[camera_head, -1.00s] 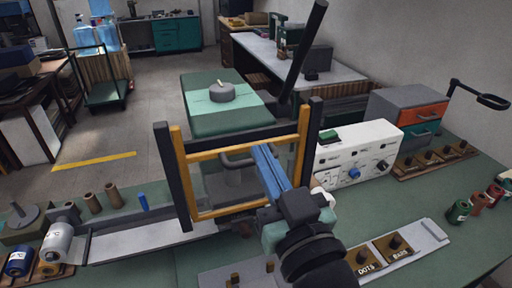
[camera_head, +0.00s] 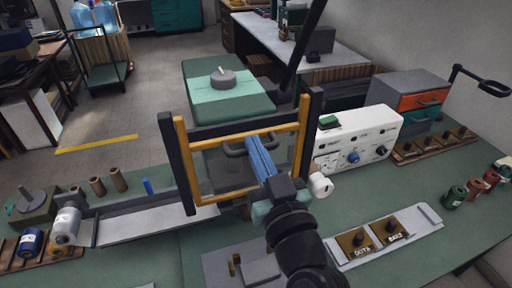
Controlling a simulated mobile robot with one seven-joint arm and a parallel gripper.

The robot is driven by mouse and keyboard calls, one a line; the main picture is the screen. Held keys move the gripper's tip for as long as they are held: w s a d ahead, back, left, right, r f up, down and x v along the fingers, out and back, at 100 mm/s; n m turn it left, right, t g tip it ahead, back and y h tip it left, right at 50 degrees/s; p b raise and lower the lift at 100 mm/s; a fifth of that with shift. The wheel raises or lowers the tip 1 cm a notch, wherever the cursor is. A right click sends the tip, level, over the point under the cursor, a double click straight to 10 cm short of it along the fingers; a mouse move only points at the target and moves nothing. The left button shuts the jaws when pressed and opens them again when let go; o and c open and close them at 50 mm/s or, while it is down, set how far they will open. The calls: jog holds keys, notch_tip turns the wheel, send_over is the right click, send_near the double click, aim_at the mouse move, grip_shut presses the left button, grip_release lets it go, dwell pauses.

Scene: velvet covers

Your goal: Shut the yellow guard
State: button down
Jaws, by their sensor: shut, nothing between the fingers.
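The yellow guard (camera_head: 184,160) is a yellow-edged frame with a see-through panel, upright between two dark posts in the middle of the bench. A dark bar runs along its top, and a dark curved handle (camera_head: 235,150) shows near the upper middle. My gripper (camera_head: 252,142) has blue fingers and is shut and empty. It reaches in from the near right, its tips overlapping the handle in the picture. I cannot tell whether they touch it. My gripper hides part of the guard's lower right side.
A green machine block (camera_head: 228,98) with a grey knob stands behind the guard. A pale metal rail (camera_head: 150,225) lies left. A plate with two brown switches (camera_head: 385,240) lies at the near right.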

jog(key=shift+f, duration=0.1)
jog(key=b, duration=2.2)
send_near(247, 185)
jog(key=w+f, duration=0.2)
jog(key=w+a+f, duration=0.1)
jog(key=w+f, duration=0.1)
jog(key=shift+a, duration=0.1)
jog(key=r+p, duration=0.2)
jog(key=w+r+p, duration=0.1)
jog(key=r, duration=0.1)
jog(key=shift+a+r+p, duration=0.2)
jog(key=shift+r+p, duration=0.15)
jog(key=shift+p, duration=0.05)
jog(key=f+b+v, duration=0.1)
jog(key=b+v, duration=0.2)
jog(key=v, duration=0.7)
jog(key=s+r+m+t+h+p, duration=0.1)
jog(key=r+t+h+p, duration=0.1)
jog(key=r, duration=1.1)
jog(key=s+a+r+m+t+h+p, duration=0.1)
jog(key=r+t+p, duration=0.3)
jog(key=r, duration=1)
jog(key=s+a+r+m+t+h+p, duration=0.1)
jog(key=r+p, duration=0.4)
jog(key=r, duration=0.8)
jog(key=shift+s+a+r+m+t+h, duration=0.25)
jog(key=shift+s+r+m+t+h, duration=0.1)
jog(key=shift+s+t+h, duration=0.6)
